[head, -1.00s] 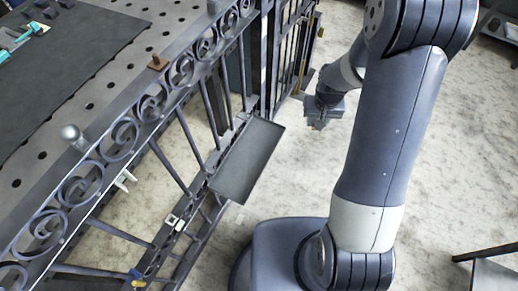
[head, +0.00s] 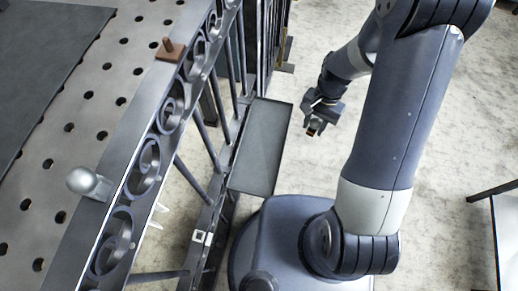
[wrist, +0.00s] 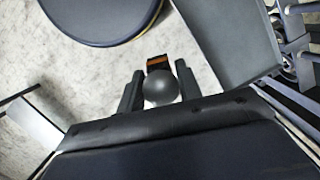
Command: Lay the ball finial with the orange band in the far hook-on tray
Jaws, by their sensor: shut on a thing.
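My gripper (head: 318,120) hangs over the floor to the right of a flat grey hook-on tray (head: 262,148). It is shut on the ball finial (wrist: 158,88), a dark grey ball with an orange band (wrist: 158,62), which sits between the two fingers in the wrist view. In the head view only a small orange-brown bit of it shows under the gripper. The tray hangs on the near side of the gate, looks empty, and shows at the upper right of the wrist view (wrist: 228,40). No second tray is clearly visible.
The scroll gate (head: 150,165) runs along the left of the tray. A perforated metal table (head: 100,100) lies behind. Pale floor (head: 350,150) is open around my gripper.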

